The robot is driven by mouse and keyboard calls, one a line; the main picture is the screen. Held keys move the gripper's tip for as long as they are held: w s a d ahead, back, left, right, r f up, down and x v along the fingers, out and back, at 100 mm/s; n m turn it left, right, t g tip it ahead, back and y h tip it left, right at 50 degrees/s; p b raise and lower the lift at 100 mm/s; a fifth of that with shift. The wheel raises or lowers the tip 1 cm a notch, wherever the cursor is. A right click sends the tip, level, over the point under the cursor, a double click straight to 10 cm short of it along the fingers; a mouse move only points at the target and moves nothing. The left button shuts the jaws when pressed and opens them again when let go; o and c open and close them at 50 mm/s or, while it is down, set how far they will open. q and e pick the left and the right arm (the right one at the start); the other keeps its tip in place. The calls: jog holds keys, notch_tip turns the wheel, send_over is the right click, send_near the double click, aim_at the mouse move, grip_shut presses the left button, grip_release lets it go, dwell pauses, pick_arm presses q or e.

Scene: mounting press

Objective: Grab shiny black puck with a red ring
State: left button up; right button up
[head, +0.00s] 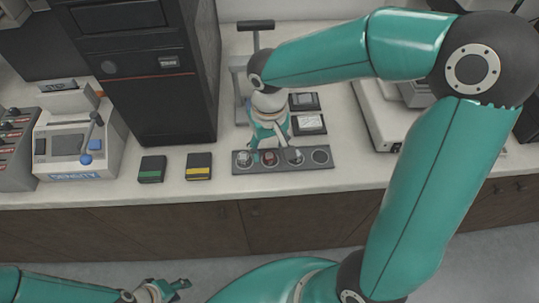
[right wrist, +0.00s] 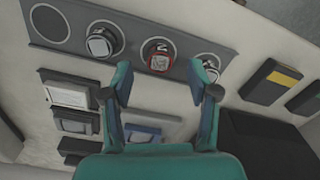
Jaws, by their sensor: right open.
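The black puck with a red ring (right wrist: 158,54) sits in a slot of the grey tray (right wrist: 225,58), between two other pucks. It shows in the head view (head: 269,157), close to my right gripper's fingers. My right gripper (right wrist: 160,73) is open and empty, its fingertips spread to either side of the red-ringed puck's line and short of it in the right wrist view. In the head view, the right gripper (head: 268,147) points down over the tray's back edge. My left gripper (head: 178,288) is low at the bottom left, away from the counter; its opening is unclear.
Two pucks with pale tops (right wrist: 104,40) (right wrist: 208,65) flank the red-ringed one; the tray's end slot (right wrist: 48,24) is empty. A green-striped box (head: 151,169) and a yellow-striped box (head: 199,167) lie left of the tray. Small display boxes (head: 310,124) stand behind it.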

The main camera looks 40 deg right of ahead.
notch_tip(320, 180, down, 2)
jog(key=shift+f, duration=0.15)
jog(key=c, duration=1)
jog(key=shift+c, duration=0.2)
